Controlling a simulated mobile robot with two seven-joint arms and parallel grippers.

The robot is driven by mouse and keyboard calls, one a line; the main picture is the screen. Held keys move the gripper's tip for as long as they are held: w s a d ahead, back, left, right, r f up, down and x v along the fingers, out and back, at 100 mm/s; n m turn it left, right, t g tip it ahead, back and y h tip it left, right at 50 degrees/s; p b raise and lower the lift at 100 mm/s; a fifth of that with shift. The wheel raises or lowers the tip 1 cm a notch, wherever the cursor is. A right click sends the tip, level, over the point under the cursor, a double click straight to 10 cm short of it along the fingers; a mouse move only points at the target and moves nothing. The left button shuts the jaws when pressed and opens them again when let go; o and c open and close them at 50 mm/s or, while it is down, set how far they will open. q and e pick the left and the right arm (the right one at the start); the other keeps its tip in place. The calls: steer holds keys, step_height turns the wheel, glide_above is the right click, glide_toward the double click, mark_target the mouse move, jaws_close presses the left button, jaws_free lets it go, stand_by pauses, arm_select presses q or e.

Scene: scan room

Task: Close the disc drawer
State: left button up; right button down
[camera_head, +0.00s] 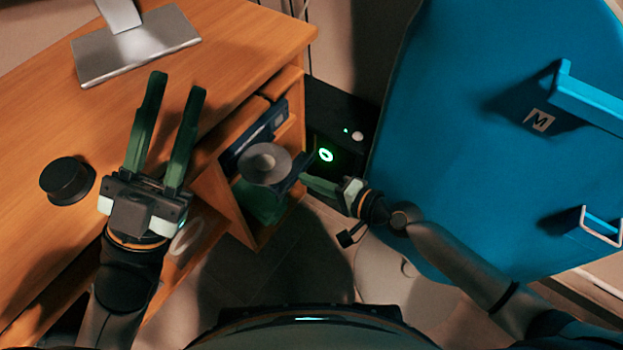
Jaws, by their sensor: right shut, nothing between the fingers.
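The disc drawer (291,178) sticks out of a dark blue device (247,142) in the open shelf of the wooden desk. A grey disc (262,160) with a lighter centre lies on the drawer and covers most of it. My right gripper (303,178) is shut and empty, its fingertips at the drawer's outer right edge. I cannot tell whether they touch it. My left gripper (177,82) is open and empty above the desk top, left of the drawer.
A black round object (67,181) and a monitor stand (135,45) are on the desk (235,30). A black box with a glowing green ring (326,155) stands behind the drawer. A large blue cabinet (470,130) fills the right side.

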mark_target(258, 150)
steer(key=w+a, duration=0.2)
steer(key=a, duration=0.1)
steer(key=w+a+b, duration=0.1)
steer(key=w+a, duration=0.2)
steer(key=a, duration=0.1)
steer(key=w+a, duration=0.3)
steer(key=a, duration=0.1)
steer(key=shift+b, duration=0.4)
steer(key=shift+w+a, duration=0.15)
steer(key=shift+a, duration=0.05)
steer(key=shift+r, duration=0.25)
steer(key=shift+a, duration=0.1)
